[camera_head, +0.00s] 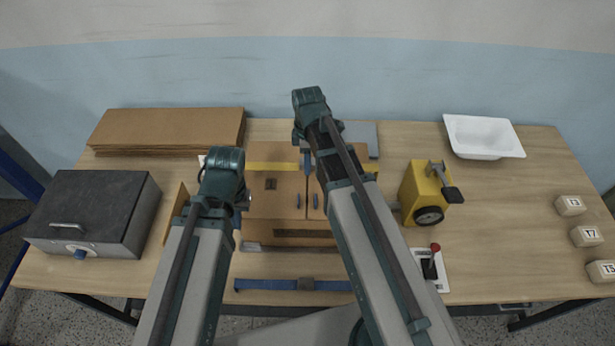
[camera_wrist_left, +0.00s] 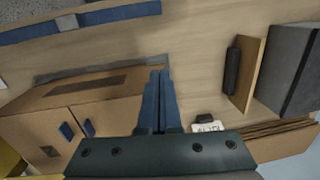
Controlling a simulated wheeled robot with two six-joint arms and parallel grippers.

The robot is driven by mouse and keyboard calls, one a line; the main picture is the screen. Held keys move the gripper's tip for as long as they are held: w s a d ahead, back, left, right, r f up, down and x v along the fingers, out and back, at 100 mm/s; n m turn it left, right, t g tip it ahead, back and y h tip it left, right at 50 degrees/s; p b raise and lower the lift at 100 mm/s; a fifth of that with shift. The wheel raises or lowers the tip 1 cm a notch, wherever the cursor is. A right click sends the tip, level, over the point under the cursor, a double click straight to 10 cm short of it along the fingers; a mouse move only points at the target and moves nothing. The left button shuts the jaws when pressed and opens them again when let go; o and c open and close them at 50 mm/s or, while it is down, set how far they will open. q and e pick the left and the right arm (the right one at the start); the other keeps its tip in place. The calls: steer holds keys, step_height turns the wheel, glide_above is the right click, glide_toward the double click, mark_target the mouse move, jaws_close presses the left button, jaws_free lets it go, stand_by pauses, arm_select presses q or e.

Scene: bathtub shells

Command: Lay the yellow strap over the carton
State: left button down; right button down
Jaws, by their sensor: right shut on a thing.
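The brown carton (camera_head: 270,205) stands at the middle of the table, with small blue pieces on its top. The yellow strap (camera_head: 272,166) runs across the carton's far part in the head view, partly hidden by my right arm. A yellow piece shows at the lower left of the left wrist view. My right gripper (camera_head: 307,163) is shut on the yellow strap above the carton's far part. My left gripper (camera_head: 240,205) is at the carton's left side. Its blue fingers (camera_wrist_left: 158,100) are together in the left wrist view, with nothing visible between them.
A blue strap (camera_head: 265,285) with a brown buckle lies at the front edge. A grey box (camera_head: 95,210) and cardboard sheets (camera_head: 165,128) stand left. A yellow device (camera_head: 422,190), white tub (camera_head: 484,135) and tagged blocks (camera_head: 587,236) are right. The table between tub and blocks is clear.

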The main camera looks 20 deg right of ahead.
steer(key=shift+f, duration=0.1)
step_height(320, 180, down, 4)
steer(key=b, duration=0.3)
steer(key=shift+b, duration=0.3)
steer(key=shift+r, duration=0.2)
